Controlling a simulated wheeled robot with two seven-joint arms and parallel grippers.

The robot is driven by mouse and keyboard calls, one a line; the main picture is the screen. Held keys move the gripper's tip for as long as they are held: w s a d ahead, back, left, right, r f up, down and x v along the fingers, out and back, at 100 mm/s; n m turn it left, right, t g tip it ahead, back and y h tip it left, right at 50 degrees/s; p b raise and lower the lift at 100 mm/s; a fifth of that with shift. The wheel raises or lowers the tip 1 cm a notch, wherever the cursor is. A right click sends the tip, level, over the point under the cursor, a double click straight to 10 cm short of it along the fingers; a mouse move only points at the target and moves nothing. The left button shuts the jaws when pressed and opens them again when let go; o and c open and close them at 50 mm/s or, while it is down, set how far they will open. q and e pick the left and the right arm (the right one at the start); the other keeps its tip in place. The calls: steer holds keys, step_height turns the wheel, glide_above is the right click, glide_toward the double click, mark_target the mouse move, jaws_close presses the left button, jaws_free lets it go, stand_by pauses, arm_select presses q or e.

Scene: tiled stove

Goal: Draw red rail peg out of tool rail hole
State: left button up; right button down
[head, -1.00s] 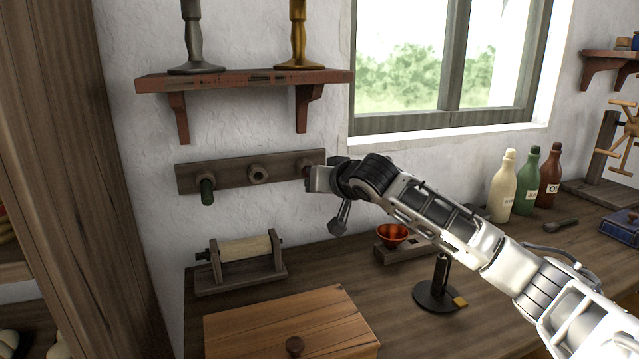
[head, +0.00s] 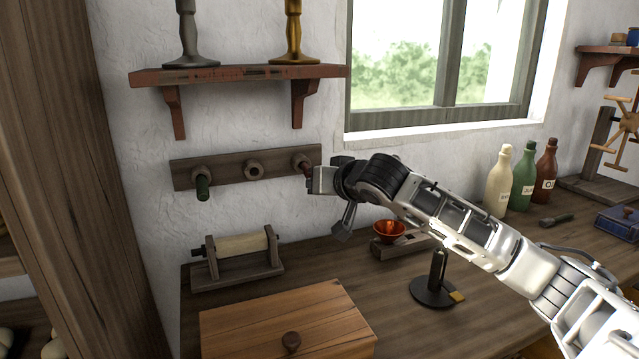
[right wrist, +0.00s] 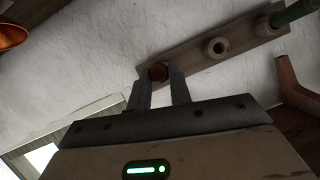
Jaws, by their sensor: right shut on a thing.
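The wooden tool rail (head: 225,170) is fixed to the white wall under the shelf. A green peg (head: 203,188) sits in its left hole, and the middle hole (head: 252,170) is empty. The red rail peg (head: 305,167) shows as a short dark red piece between the right hole's collar (head: 298,160) and my right gripper (head: 311,179). My right gripper is shut on it. In the right wrist view the peg's round reddish end (right wrist: 159,72) lies between the two fingers (right wrist: 160,80). Whether its tip is still inside the hole is hard to tell. My left gripper is not in view.
A shelf (head: 235,76) with two candlesticks is above the rail. Below are a roller on a stand (head: 238,262), a wooden box (head: 290,322), an orange bowl (head: 388,231) and a black stand (head: 433,292). Bottles (head: 523,180) stand at the right. Wall space beside the gripper is clear.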

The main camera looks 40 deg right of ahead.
steer(key=shift+s+a, duration=0.25)
steer(key=shift+s, duration=0.7)
steer(key=shift+s+a+b, duration=0.25)
steer(key=shift+s+b, duration=0.2)
steer(key=shift+s, duration=0.55)
steer(key=shift+s+a+b, duration=0.25)
steer(key=shift+s+b, duration=0.15)
steer(key=shift+s, duration=0.55)
